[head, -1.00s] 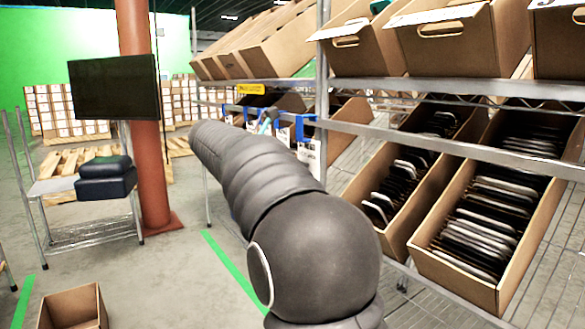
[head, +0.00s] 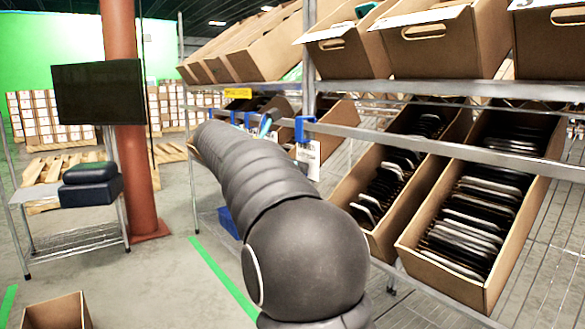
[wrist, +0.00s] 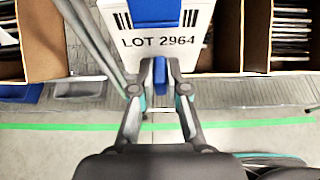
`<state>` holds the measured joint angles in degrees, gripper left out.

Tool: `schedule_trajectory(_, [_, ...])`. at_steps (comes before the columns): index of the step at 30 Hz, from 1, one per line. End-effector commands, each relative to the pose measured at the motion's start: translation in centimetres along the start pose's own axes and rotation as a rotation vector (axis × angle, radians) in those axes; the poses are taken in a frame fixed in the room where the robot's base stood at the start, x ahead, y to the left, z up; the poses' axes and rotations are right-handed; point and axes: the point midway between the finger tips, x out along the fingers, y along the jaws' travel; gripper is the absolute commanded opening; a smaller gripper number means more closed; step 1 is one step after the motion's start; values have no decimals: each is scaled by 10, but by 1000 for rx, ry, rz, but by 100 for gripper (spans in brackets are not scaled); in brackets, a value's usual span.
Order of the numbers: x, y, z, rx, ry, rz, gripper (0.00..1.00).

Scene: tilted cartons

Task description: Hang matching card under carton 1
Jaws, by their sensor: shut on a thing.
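In the wrist view a white card (wrist: 185,42) with barcodes and the print "LOT 2964" is in front of my gripper (wrist: 160,88). My gripper is shut on a blue tab (wrist: 160,72) at the card's edge. A wider blue piece (wrist: 158,12) lies across the card at the top of that view. In the head view my dark arm reaches toward the rack and mostly hides my gripper. A white card (head: 308,160) hangs under a blue clip (head: 304,128) on the rack rail. I cannot tell which carton is carton 1.
Tilted cartons (head: 440,42) fill the upper shelf. Lower cartons (head: 470,265) hold dark flat items. A blue bin (head: 229,222) sits below the arm. A monitor (head: 98,92), a red column (head: 120,50) and a wire cart (head: 75,232) stand left.

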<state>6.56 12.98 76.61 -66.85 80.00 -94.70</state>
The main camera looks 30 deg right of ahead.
Motion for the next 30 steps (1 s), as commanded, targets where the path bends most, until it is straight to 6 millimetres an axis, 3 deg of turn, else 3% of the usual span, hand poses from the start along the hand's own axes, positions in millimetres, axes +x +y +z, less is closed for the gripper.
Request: schedule_trajectory(30, [37, 0, 15, 0, 0, -1, 0])
